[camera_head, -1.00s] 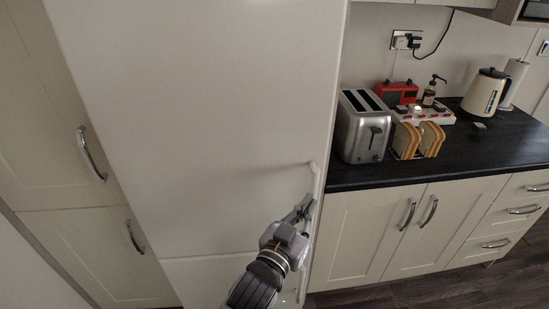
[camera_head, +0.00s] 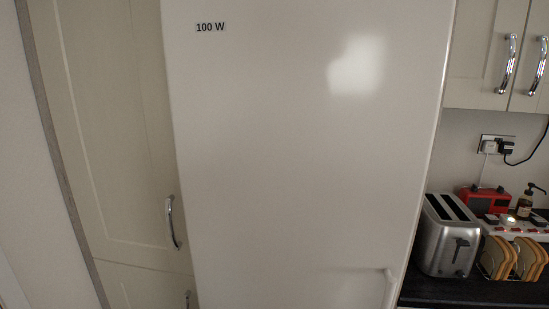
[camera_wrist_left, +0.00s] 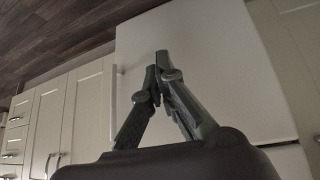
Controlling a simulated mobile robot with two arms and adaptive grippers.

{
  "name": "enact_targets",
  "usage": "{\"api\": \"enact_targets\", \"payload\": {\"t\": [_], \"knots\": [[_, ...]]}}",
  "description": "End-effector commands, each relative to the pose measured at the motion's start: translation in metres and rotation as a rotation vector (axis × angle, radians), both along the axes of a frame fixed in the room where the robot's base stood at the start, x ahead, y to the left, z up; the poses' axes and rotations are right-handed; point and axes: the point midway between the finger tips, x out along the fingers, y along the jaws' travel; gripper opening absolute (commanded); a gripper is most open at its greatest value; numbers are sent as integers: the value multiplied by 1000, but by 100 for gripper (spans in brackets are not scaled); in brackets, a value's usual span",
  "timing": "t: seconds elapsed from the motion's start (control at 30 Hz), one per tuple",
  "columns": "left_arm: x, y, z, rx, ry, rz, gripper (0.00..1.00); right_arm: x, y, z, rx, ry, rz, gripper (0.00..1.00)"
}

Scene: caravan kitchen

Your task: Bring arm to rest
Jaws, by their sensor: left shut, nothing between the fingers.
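My left gripper (camera_wrist_left: 157,75) shows in the left wrist view with its fingertips together and nothing between them. It is in front of the white fridge door (camera_wrist_left: 215,70), and the fridge's pale vertical handle (camera_wrist_left: 113,90) is just left of the fingers, apart from them as far as I can see. In the head view the fridge (camera_head: 300,150) fills the middle with its door shut, and its handle (camera_head: 390,285) is at the bottom edge. Neither arm shows in the head view, and my right gripper is in no current view.
A steel toaster (camera_head: 445,235), a rack of bread slices (camera_head: 515,258) and a red radio (camera_head: 487,200) stand on the dark counter (camera_head: 470,291) at the right. Tall cream cupboards (camera_head: 120,130) flank the fridge on the left. Wood floor (camera_wrist_left: 50,35) shows in the wrist view.

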Motion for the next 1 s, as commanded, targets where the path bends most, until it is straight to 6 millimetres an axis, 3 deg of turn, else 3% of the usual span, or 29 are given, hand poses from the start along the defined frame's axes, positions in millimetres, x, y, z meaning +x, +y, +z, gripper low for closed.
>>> {"api": "enact_targets", "payload": {"t": [0.03, 0.2, 0.4, 0.5, 0.63, 1.0], "knots": [[-30, 22, -23, 27, 60, 20, 0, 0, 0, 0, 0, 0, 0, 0], [-128, 85, -79, 107, 238, 83, 0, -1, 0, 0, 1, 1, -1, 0], [-230, 141, -111, 174, 405, 141, 0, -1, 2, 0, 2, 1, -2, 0], [-261, 156, -117, 192, 452, 159, 0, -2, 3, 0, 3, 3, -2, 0], [-279, 164, -119, 203, 479, 168, 0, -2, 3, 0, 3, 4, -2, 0], [-279, 164, -119, 203, 479, 168, 0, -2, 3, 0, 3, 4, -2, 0]]}}
